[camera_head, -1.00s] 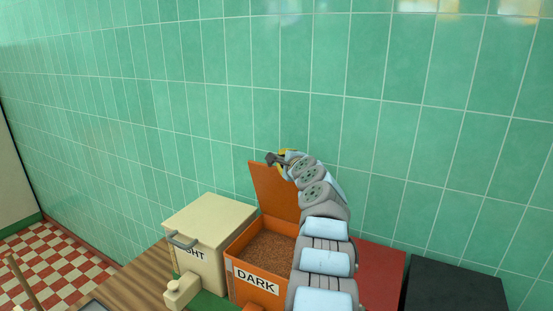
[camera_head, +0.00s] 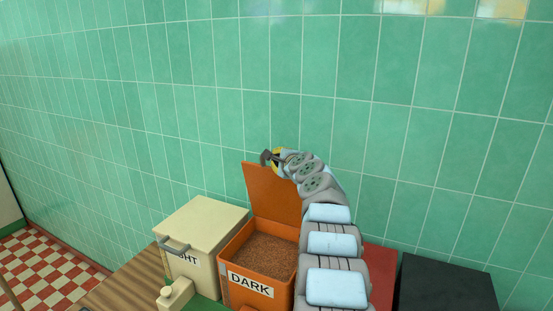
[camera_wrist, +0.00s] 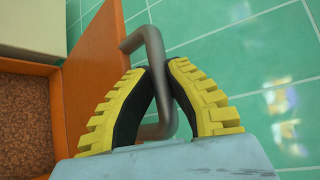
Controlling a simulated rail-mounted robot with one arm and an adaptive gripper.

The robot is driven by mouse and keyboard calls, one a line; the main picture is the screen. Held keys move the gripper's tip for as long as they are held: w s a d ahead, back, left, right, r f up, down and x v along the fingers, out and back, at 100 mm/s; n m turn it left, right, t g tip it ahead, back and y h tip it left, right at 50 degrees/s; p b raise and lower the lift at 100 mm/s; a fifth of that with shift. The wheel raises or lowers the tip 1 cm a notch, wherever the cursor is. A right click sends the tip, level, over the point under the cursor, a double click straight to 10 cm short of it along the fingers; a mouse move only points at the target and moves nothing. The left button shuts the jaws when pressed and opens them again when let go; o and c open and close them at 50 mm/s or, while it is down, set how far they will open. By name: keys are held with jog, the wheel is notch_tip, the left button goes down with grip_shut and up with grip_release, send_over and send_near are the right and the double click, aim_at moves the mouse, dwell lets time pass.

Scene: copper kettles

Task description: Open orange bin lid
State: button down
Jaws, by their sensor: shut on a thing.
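The orange bin (camera_head: 228,270), labelled DARK, stands open with brown granules (camera_head: 268,255) inside. Its orange lid (camera_head: 272,190) stands raised at the back of the bin, near the tiled wall. In the wrist view the lid (camera_wrist: 92,75) shows edge-on, with its grey bar handle (camera_wrist: 152,45) sticking out. My gripper (camera_wrist: 160,72), with yellow ribbed fingers, is shut on the handle. In the head view my gripper (camera_head: 270,158) is at the lid's top edge, and my arm hides the bin's right side.
A cream bin (camera_head: 205,220) with a grey handle, its lid shut, stands left of the orange bin. A red bin (camera_head: 380,270) and a black bin (camera_head: 447,285) stand to the right. The green tiled wall (camera_head: 420,140) rises close behind.

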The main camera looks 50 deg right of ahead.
jog(key=shift+f, duration=0.15)
jog(key=c, duration=1)
grip_release()
jog(key=shift+s+a+r, duration=0.1)
jog(key=shift+a+r, duration=0.05)
jog(key=shift+r, duration=0.1)
jog(key=shift+v, duration=3.6)
jog(key=shift+f, duration=0.1)
